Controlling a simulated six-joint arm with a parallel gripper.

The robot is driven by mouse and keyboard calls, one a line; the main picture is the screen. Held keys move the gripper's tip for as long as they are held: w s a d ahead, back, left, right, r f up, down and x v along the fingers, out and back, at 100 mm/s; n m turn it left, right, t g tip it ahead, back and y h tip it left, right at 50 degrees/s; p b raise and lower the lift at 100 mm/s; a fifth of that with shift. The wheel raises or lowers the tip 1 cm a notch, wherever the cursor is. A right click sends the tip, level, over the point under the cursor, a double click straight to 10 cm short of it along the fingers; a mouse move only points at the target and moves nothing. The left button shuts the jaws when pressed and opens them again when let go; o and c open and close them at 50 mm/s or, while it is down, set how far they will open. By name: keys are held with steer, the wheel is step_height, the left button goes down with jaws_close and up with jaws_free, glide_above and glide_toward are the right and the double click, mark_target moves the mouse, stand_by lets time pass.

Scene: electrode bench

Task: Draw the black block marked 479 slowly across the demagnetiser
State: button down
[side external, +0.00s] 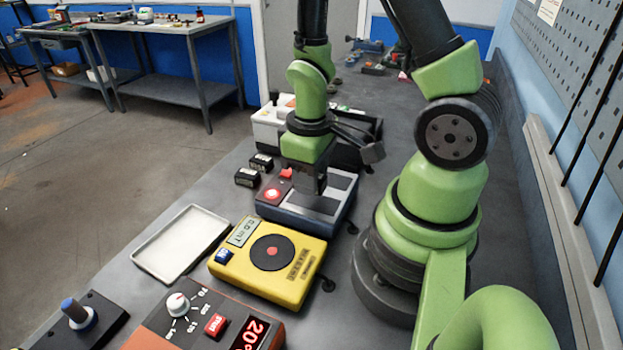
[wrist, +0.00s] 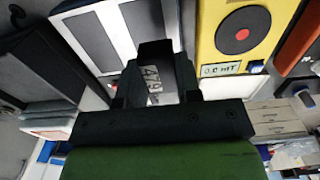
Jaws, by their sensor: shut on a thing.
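The black block marked 479 (wrist: 152,74) is between the fingers of my gripper (wrist: 156,88) in the wrist view, with its white number facing the camera. In the side view my gripper (side external: 312,186) points down over the demagnetiser (side external: 336,212), a blue-grey box with light panels on top and a lit red button (side external: 272,195) at its left. The demagnetiser also shows in the wrist view (wrist: 78,20). The block is low over its top; I cannot tell whether they touch. In the side view the fingers mostly hide the block.
A yellow meter (side external: 226,272) reading 0.0 mT stands just in front of the demagnetiser. Two black blocks (side external: 247,178) (side external: 262,162) sit to its left. A white tray (side external: 165,250) is empty. An orange-and-black unit (side external: 150,325) with a dial stands nearest the camera.

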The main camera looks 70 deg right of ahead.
steer(key=shift+r, duration=0.3)
steer(key=shift+r, duration=0.15)
steer(key=shift+r, duration=2.1)
